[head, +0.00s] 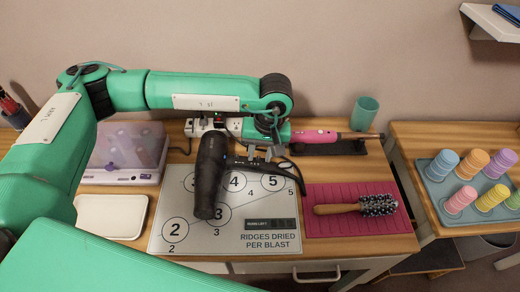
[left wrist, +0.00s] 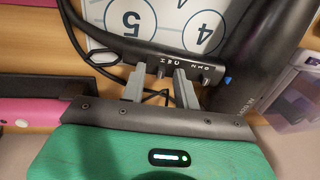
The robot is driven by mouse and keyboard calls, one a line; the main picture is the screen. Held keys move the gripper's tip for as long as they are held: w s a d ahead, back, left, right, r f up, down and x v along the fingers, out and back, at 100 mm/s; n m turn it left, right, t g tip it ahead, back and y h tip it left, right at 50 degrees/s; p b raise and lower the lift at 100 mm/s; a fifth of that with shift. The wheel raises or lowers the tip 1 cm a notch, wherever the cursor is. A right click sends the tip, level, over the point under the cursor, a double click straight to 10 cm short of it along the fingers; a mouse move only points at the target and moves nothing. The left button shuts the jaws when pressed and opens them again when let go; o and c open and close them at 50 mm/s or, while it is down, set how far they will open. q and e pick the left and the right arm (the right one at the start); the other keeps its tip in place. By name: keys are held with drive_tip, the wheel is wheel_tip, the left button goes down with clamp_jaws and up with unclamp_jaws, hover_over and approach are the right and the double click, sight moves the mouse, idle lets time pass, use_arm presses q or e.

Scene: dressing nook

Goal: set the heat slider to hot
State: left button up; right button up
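The black hair dryer (head: 208,178) lies on the white printed mat, its barrel pointing toward me and its handle (head: 252,164) running right. In the left wrist view the handle (left wrist: 150,52) crosses beyond my fingers, with white markings and small dark raised controls (left wrist: 207,78) along its edge. A blue spot (left wrist: 228,80) shows near the barrel. I cannot tell the heat slider's setting. My left gripper (head: 266,154) is over the handle, partly hidden by its wrist. In the left wrist view its grey fingers (left wrist: 160,76) are apart, with nothing between them. My right gripper is not in view.
A pink styling tool (head: 316,136) lies on a dark rest behind right. A brush (head: 358,206) lies on a magenta mat (head: 318,228). A power strip (head: 204,127), a clear-lidded case (head: 122,176) and a teal cup (head: 364,114) stand near the wall.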

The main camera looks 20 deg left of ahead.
use_arm(q)
drive_tip(key=shift+r, duration=0.15)
